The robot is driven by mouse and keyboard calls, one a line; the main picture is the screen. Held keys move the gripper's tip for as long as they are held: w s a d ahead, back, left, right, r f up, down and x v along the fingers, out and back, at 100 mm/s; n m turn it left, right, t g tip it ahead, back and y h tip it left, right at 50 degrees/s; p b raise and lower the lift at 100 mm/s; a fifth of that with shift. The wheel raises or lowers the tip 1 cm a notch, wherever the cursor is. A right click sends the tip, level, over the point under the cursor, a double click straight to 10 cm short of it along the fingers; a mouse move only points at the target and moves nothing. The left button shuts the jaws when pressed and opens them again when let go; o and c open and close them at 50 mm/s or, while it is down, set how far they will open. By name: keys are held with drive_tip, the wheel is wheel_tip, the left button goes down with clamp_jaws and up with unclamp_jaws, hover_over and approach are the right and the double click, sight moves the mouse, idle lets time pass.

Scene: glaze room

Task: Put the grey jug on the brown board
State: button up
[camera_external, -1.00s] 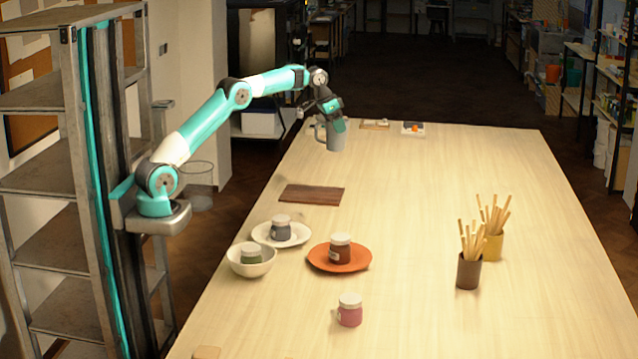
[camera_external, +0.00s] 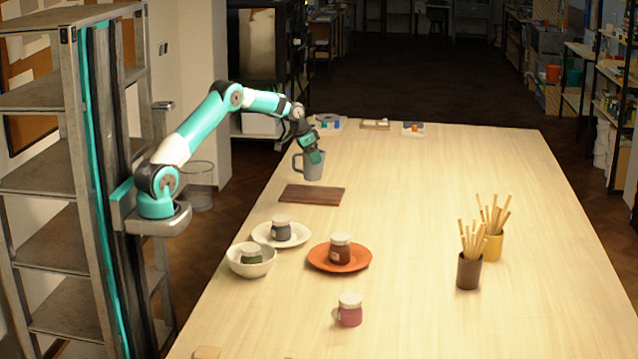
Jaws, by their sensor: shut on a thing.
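The grey jug (camera_external: 313,168) hangs upright from my gripper (camera_external: 314,155), which is shut on it near its rim. The jug's handle points to the left. In the picture it is just above and behind the brown board (camera_external: 312,195), apparently off the table. The brown board is a flat dark wooden rectangle lying bare on the left part of the table, with nothing on it.
In front of the board stand a white plate (camera_external: 297,240) with a jar, a white bowl (camera_external: 238,265) with a jar, and an orange plate (camera_external: 322,262) with a jar. A pink mug (camera_external: 349,312) is nearer. Brush pots (camera_external: 468,272) stand right. The table's middle is clear.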

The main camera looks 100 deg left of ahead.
sight(312, 168)
drive_tip(key=shift+f+p, duration=0.55)
drive_tip(key=shift+f, duration=2.1)
drive_tip(key=shift+f, duration=0.1)
drive_tip(key=shift+f, duration=0.15)
drive_tip(key=o, duration=0.9)
drive_tip(key=shift+o, duration=0.2)
drive_tip(key=shift+r, duration=0.35)
drive_tip(key=b+v, duration=0.2)
drive_tip(key=v, duration=1)
drive_tip(key=shift+b, duration=0.35)
drive_tip(key=shift+w+d, duration=0.15)
